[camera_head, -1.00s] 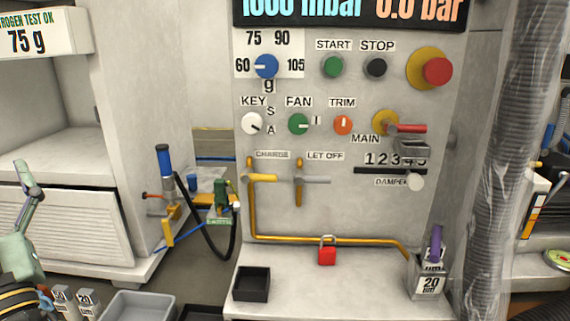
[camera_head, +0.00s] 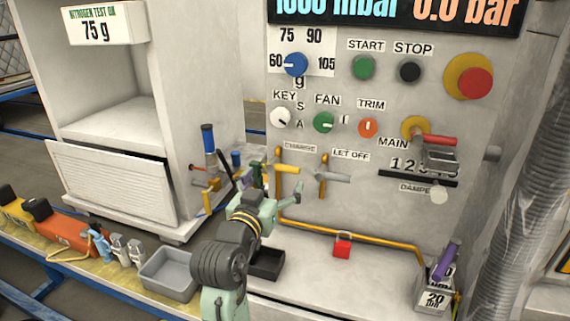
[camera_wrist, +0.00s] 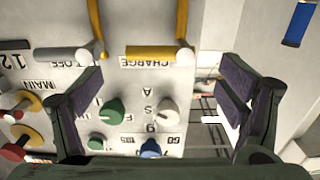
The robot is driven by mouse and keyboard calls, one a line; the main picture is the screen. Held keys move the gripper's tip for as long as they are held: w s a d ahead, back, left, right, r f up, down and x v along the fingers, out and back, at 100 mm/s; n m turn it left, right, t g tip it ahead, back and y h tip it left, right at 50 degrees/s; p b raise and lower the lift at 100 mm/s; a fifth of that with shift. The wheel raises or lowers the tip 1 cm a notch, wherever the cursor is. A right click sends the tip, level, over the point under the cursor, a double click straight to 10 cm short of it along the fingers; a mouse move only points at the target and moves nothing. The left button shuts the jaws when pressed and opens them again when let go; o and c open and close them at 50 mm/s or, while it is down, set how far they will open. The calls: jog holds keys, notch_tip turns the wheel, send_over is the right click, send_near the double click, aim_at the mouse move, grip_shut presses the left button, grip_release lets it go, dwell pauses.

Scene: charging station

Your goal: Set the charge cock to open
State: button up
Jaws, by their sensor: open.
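The charge cock (camera_head: 287,169) has a yellow lever on a vertical yellow pipe of the panel, by the CHARGE label (camera_head: 299,146). Its lever lies level, across the pipe. In the wrist view, which is upside down, the charge cock (camera_wrist: 152,52) lies between and beyond my fingertips, near the upper middle. My gripper (camera_head: 264,181) is open and empty, in front of the panel just below the cock. In the wrist view my gripper (camera_wrist: 160,72) has its dark fingers spread wide to either side. I see no contact with the lever.
The grey let-off lever (camera_head: 334,176) sits close to the right of the cock. A black tray (camera_head: 267,263) and grey bin (camera_head: 168,275) are below. A blue-handled tool (camera_head: 208,138) stands at left.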

aim_at(282, 170)
jog(key=p+x, duration=0.1)
jog(key=x, duration=0.6)
jog(key=shift+p, duration=0.35)
jog(key=shift+c, duration=0.5)
jog(key=c, duration=1.6)
